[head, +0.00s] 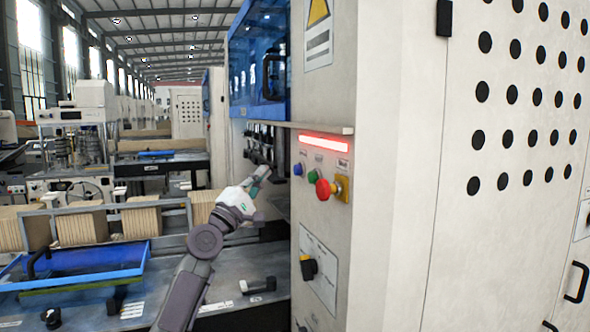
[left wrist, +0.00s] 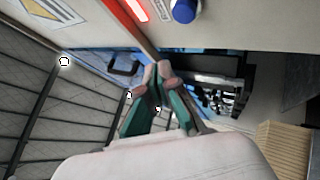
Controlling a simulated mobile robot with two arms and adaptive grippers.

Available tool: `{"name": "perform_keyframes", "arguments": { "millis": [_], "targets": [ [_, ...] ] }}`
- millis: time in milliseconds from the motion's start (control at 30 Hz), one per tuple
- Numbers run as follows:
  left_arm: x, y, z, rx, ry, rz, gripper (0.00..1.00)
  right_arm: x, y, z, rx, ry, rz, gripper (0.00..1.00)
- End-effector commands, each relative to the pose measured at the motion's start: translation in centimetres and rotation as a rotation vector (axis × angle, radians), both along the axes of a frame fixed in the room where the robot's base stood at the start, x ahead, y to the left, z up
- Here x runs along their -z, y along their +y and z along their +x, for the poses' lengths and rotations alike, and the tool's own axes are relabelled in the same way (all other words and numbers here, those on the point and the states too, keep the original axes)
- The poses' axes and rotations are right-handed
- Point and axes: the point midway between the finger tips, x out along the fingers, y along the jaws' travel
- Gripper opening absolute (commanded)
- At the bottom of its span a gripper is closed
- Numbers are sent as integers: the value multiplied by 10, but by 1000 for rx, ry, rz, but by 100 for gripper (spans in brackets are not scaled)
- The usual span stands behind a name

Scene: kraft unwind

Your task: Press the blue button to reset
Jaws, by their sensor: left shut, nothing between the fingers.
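The blue button (head: 298,169) is on the front panel of the beige machine, left of a green button (head: 312,177) and a red mushroom button (head: 325,190). In the left wrist view the blue button (left wrist: 184,11) shows at the top edge, above and right of the fingertips. My left gripper (head: 263,172) is shut and empty, to the left of the blue button and apart from it in the picture. Its closed fingers (left wrist: 160,72) point up in the left wrist view. My right gripper is not in view.
A lit red bar (head: 325,144) sits above the buttons, under a protruding ledge (head: 305,128). A black rotary switch (head: 309,268) is lower on the panel. A blue tray (head: 75,283) and brown cardboard stacks (head: 82,226) are at left.

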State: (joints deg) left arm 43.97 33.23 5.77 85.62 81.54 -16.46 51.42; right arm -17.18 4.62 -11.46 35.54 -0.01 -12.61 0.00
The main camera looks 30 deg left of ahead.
Motion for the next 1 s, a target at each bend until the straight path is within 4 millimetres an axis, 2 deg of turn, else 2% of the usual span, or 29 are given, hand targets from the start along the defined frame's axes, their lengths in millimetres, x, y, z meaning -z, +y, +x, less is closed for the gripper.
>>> {"name": "perform_keyframes", "arguments": {
  "millis": [200, 400, 1000],
  "targets": [
    [1, -19, 22, 0, -1, -2, 0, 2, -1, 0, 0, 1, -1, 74],
    [0, -29, 33, 0, -1, 0, 0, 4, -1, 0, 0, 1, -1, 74],
    [0, -31, 36, -1, 0, 1, 0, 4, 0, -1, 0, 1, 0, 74]
  ]
}}
